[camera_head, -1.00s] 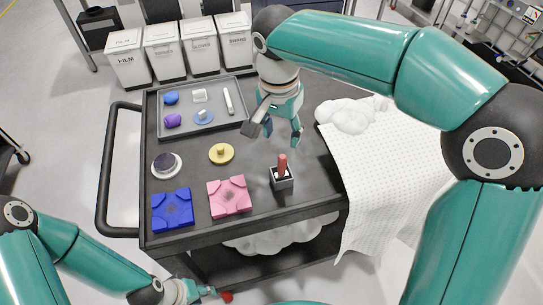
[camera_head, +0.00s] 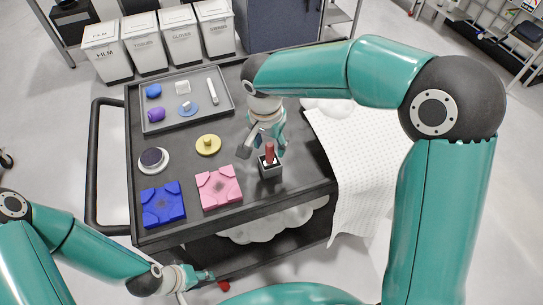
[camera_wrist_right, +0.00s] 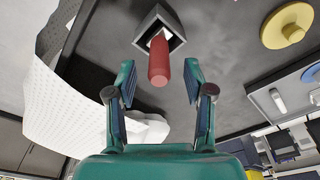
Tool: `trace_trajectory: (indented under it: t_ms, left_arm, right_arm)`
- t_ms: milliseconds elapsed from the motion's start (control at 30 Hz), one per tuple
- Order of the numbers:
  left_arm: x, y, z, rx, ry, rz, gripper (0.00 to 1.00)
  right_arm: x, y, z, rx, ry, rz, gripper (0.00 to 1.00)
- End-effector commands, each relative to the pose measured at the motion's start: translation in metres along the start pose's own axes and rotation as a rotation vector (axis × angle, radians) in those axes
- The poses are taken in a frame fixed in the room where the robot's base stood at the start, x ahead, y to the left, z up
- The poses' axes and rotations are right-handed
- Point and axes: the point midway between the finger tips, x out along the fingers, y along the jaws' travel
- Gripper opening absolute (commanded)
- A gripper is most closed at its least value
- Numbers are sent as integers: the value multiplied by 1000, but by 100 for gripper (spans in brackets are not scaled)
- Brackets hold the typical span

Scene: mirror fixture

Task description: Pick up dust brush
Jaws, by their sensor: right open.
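The dust brush, with a red handle (camera_head: 270,152), stands upright in a small dark square holder (camera_head: 271,171) near the cart's front right. In the right wrist view the red handle (camera_wrist_right: 159,68) points toward me from the holder (camera_wrist_right: 172,32). My right gripper (camera_head: 264,146) is open just above and behind the brush. In the wrist view its fingers (camera_wrist_right: 158,78) lie on either side of the handle, with gaps on both sides. My left gripper (camera_head: 205,277) is low in front of the cart, beside a small red object (camera_head: 224,286); its jaw state is unclear.
The dark cart top (camera_head: 232,120) holds a blue block (camera_head: 163,204), a pink block (camera_head: 219,188), a yellow knobbed disc (camera_head: 208,144) and a round dark-topped pad (camera_head: 153,160). A grey tray (camera_head: 206,116) with small items lies behind. White cloth (camera_head: 358,160) hangs at the right.

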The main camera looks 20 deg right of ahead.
Motion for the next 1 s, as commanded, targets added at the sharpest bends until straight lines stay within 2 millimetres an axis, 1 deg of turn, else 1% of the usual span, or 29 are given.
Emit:
trace_trajectory:
  t_ms: [133,200,300,567,600,867,900,1000]
  left_arm:
    - [-10,4,0,0,0,0,40]
    - [-10,4,0,0,0,0,40]
    - [-11,4,0,0,0,0,40]
    - [-10,4,0,0,0,0,40]
    - [-10,4,0,0,0,0,40]
    - [-10,4,0,0,0,0,40]
    - [-10,4,0,0,0,0,40]
    - [-10,4,0,0,0,0,40]
  right_arm:
    - [20,1,1,0,-4,5,52]
    - [31,1,1,-1,-3,4,52]
    - [39,0,1,1,-2,1,52]
    - [42,0,1,0,-1,-1,52]
    - [42,0,1,0,-1,-1,46]
    - [42,0,1,0,-1,-1,2]
    - [42,0,1,0,-1,-1,0]
    - [42,0,1,0,-1,-1,0]
